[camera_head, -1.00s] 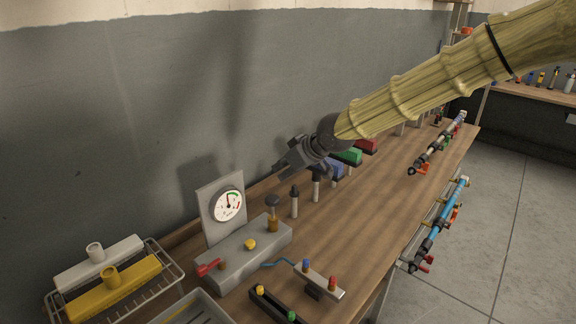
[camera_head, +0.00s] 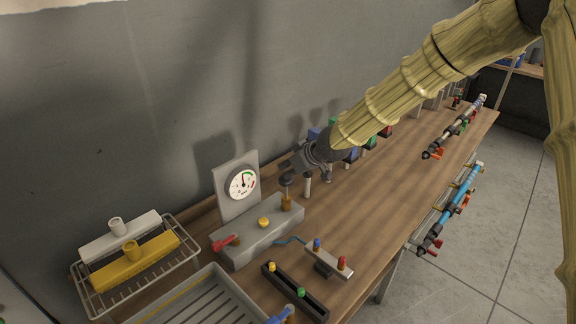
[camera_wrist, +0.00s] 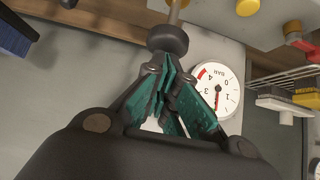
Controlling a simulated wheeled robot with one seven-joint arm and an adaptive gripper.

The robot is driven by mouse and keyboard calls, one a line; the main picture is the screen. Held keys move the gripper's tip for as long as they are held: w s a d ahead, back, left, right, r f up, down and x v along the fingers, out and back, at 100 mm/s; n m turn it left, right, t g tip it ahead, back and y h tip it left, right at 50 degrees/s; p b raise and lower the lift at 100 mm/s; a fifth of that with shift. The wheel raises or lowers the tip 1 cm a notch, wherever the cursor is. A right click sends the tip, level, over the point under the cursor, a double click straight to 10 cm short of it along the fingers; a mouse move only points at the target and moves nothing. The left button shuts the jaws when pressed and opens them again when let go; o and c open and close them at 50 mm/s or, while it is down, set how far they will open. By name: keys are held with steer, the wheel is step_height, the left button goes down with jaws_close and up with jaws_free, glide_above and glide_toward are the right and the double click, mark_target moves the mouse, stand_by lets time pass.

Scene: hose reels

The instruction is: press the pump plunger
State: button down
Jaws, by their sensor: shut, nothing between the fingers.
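The pump plunger has a dark round knob (camera_head: 287,180) on a thin rod above a brass collar (camera_head: 286,202), upright on a grey pump block (camera_head: 262,232). In the wrist view the dark knob (camera_wrist: 167,39) is just beyond my fingertips, with its rod behind it. My gripper (camera_head: 288,170) is shut and empty, right by the top of the knob. The wrist view shows its teal-padded fingers (camera_wrist: 163,72) together. I cannot tell whether they touch the knob. A round gauge (camera_head: 242,184) stands on a plate behind the block; it also shows upside down in the wrist view (camera_wrist: 216,89).
The block carries a yellow button (camera_head: 263,222) and a red lever (camera_head: 224,243). A wire rack (camera_head: 138,262) with white and yellow pieces is at left. A grey tray (camera_head: 205,300) is in front.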

mark_target(290, 181)
steer(key=shift+s+f+b, duration=0.15)
steer(key=shift+f+b, duration=1.05)
steer(key=shift+f, duration=1.15)
step_height(290, 181, up, 5)
steer(key=p, duration=0.4)
steer(key=shift+f, duration=0.15)
steer(key=b+v, duration=0.3)
steer(key=v, duration=0.6)
steer(key=shift+s+d, duration=0.15)
steer(key=shift+d, duration=0.15)
